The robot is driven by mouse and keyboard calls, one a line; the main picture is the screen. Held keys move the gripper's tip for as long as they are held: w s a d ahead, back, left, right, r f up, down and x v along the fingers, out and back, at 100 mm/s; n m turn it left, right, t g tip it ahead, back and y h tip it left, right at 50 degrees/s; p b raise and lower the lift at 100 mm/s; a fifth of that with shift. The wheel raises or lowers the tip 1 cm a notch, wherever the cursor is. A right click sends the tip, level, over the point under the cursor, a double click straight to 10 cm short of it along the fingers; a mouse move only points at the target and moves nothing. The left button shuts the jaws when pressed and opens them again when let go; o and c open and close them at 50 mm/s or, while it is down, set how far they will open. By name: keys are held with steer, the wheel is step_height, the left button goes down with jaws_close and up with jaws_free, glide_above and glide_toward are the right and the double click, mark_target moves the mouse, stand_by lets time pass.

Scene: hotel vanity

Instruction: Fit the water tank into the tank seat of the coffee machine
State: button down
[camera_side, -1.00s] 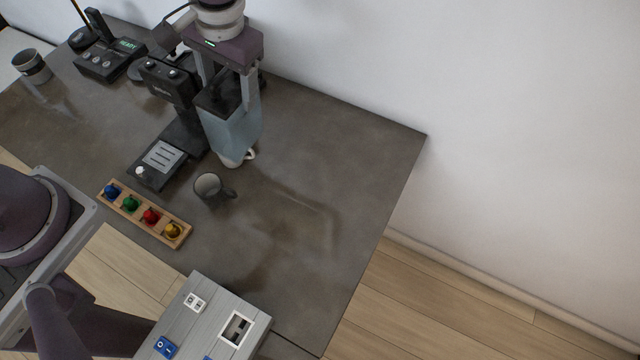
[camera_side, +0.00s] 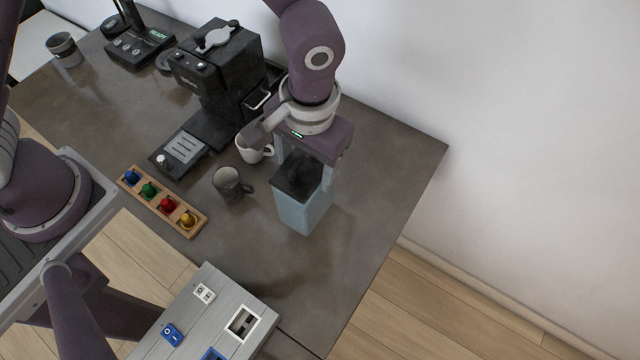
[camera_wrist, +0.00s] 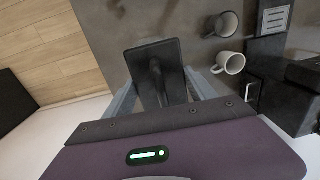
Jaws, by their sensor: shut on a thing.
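The water tank (camera_side: 304,211) is a light blue see-through box with a dark lid. My gripper (camera_side: 300,178) is shut on it from above, and the tank hangs upright at the right of the coffee machine, apart from it. In the wrist view the dark lid of the tank (camera_wrist: 157,68) shows between my fingers. The black coffee machine (camera_side: 222,75) stands at the back, with a metal handle on its right side. The wrist view shows part of the machine (camera_wrist: 268,58) at the right. The tank seat cannot be made out clearly.
A white mug (camera_side: 252,150) and a dark grey mug (camera_side: 228,184) stand between tank and machine. A wooden rack (camera_side: 160,200) holds several coloured capsules. A grey switch panel (camera_side: 212,318) is at the front. The tabletop (camera_side: 375,200) right of the tank is clear.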

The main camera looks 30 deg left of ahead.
step_height(320, 180, down, 6)
steer(key=shift+r, duration=0.1)
steer(key=shift+c, duration=1.4)
jaws_free()
steer(key=r, duration=1.1)
steer(key=shift+d, duration=0.4)
steer(key=shift+r, duration=0.5)
